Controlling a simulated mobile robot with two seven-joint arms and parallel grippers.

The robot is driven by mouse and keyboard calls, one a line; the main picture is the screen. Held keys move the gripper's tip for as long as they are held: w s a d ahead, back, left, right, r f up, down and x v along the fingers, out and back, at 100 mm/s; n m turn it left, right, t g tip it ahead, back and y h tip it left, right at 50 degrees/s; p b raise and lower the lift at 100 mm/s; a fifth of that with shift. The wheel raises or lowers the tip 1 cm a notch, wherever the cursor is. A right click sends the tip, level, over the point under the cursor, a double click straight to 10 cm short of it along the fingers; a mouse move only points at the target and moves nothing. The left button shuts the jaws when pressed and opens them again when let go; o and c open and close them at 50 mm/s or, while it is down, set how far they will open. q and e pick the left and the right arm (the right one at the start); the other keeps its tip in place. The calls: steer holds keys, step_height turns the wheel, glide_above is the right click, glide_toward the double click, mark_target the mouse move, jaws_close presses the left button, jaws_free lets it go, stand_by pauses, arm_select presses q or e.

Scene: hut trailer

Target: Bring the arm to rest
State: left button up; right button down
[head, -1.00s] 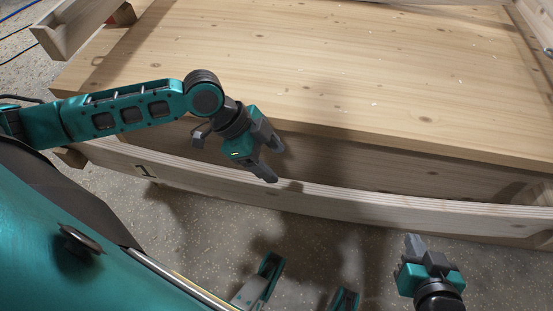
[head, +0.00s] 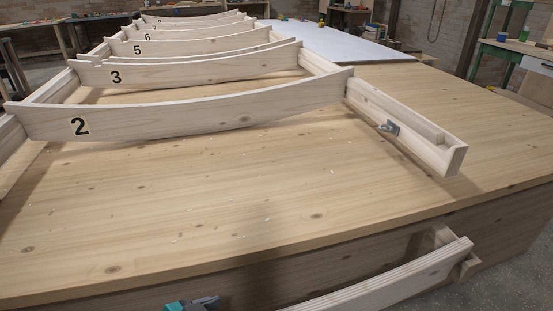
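Only a small part of one of my grippers, seemingly the left (head: 192,304), shows at the bottom edge in the head view. A teal piece and a grey finger part are visible in front of the wooden table's (head: 160,205) near edge. The rest of it is cut off by the frame, so its opening and any contact are hidden. My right gripper is out of view.
Curved wooden ribs numbered 2 (head: 200,112), 3 (head: 190,70) and beyond stand across the table. A rail (head: 425,140) with a metal fitting (head: 388,128) juts toward me at right. A pale curved board (head: 390,280) lies below the near edge. The front tabletop is clear except for chips.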

arm_select(q)
steer(key=s+a+f+n+t+y, duration=0.3)
steer(key=s+a+n+y, duration=0.1)
steer(key=n, duration=0.2)
steer(key=s+a+r+y+p, duration=0.1)
steer(key=a+r+p, duration=0.2)
steer(key=r+p, duration=0.6)
steer(key=p, duration=0.4)
arm_select(e)
steer(key=s+d+r, duration=0.1)
steer(key=d+r, duration=0.2)
steer(key=r, duration=0.5)
steer(key=shift+s+r+h, duration=0.2)
steer(key=shift+r+h, duration=0.15)
steer(key=shift+h, duration=0.05)
